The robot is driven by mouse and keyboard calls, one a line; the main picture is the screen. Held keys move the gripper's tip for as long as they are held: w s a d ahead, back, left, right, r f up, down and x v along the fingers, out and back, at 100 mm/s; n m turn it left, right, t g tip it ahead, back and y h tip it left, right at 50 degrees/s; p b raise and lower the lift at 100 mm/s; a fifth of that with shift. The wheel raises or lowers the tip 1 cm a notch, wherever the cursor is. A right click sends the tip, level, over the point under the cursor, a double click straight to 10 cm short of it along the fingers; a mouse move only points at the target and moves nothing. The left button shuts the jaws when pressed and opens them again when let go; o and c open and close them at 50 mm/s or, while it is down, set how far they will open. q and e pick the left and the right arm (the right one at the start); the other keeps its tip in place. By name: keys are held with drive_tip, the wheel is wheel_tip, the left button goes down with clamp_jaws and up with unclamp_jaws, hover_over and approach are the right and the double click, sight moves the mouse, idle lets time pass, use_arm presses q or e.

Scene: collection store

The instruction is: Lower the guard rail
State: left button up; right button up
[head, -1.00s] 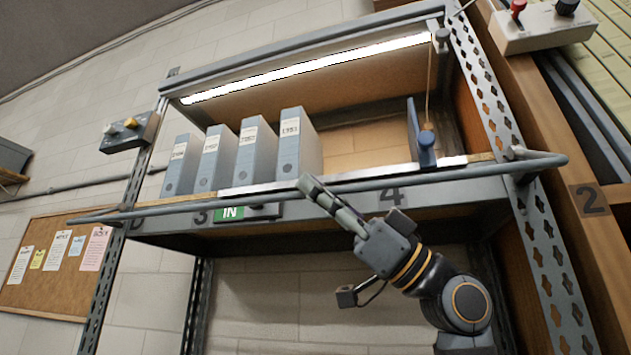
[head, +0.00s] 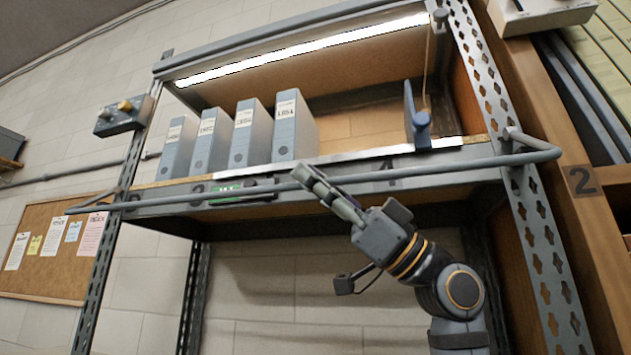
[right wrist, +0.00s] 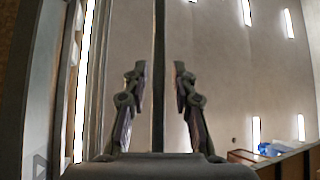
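The guard rail (head: 440,169) is a grey bar running across the front of the shelf, with side arms reaching back to the posts. It passes in front of the shelf's front edge and partly covers the green label (head: 228,199). My right gripper (head: 306,176) is at the middle of the rail, reaching up from below right. In the right wrist view, the rail (right wrist: 159,75) runs upright between the two fingers, with a gap visible on either side. The fingers are apart. My left gripper is not in view.
Several grey binders (head: 295,130) stand on the shelf (head: 350,205), with a blue-handled part (head: 421,121) to their right. Perforated posts (head: 545,255) flank it. A switch box (head: 124,117) and a cork board (head: 45,262) are at left; a wooden cabinet (head: 590,195) is at right.

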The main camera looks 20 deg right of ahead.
drive_tip(key=shift+d, duration=0.1)
drive_tip(key=v, duration=0.7)
drive_tip(key=shift+d+f, duration=0.1)
drive_tip(key=shift+f, duration=0.05)
idle(0.4)
